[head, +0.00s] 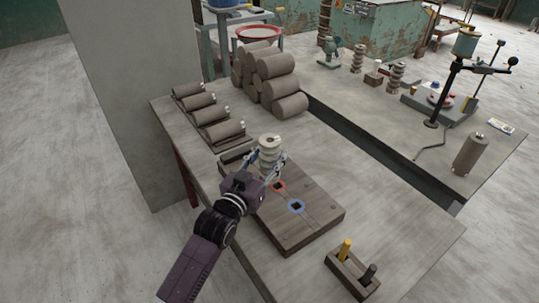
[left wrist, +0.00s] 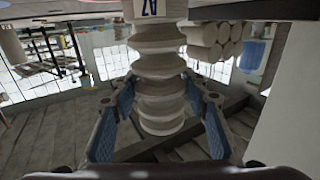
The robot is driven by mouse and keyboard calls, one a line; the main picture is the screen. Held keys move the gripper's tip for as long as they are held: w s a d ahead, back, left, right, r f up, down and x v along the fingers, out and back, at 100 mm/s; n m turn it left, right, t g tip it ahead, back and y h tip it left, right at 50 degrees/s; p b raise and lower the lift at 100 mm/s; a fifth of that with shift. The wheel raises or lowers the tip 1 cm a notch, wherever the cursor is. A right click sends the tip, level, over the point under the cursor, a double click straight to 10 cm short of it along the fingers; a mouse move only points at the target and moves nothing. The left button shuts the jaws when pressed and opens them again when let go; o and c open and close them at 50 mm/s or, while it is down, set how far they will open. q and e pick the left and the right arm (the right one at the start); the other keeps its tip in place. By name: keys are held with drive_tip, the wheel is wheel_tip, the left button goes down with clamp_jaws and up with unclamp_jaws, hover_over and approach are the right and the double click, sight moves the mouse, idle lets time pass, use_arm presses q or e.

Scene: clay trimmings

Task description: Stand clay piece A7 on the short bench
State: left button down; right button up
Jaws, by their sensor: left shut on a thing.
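The ribbed, pale grey clay piece (head: 269,143) is between the fingers of my left gripper (head: 270,166), above the far-left end of a wooden board. In the left wrist view, the piece (left wrist: 158,62) has a white label with blue marks that look like A7, cut off at the top edge. The blue-padded fingers of my left gripper (left wrist: 160,112) are on both sides of it. I cannot tell whether its base touches the board. Two grey benches show, a near one (head: 390,225) and a far one (head: 400,125); which is the short bench is unclear. My right gripper is out of view.
The wooden board (head: 310,232) has red-ringed and blue-ringed square holes. Stacked clay cylinders (head: 270,82) and a row of cylinders (head: 215,115) lie behind. A handle rack (head: 352,275) stands at the front. A dark gap (head: 375,148) separates the benches. A grey cylinder (head: 469,153) stands right.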

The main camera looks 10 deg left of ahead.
use_arm(q)
drive_tip(key=shift+r, duration=0.2)
drive_tip(key=shift+f, duration=0.15)
drive_tip(key=c, duration=1.1)
unclamp_jaws()
drive_tip(key=shift+f, duration=0.1)
drive_tip(key=shift+c, duration=0.2)
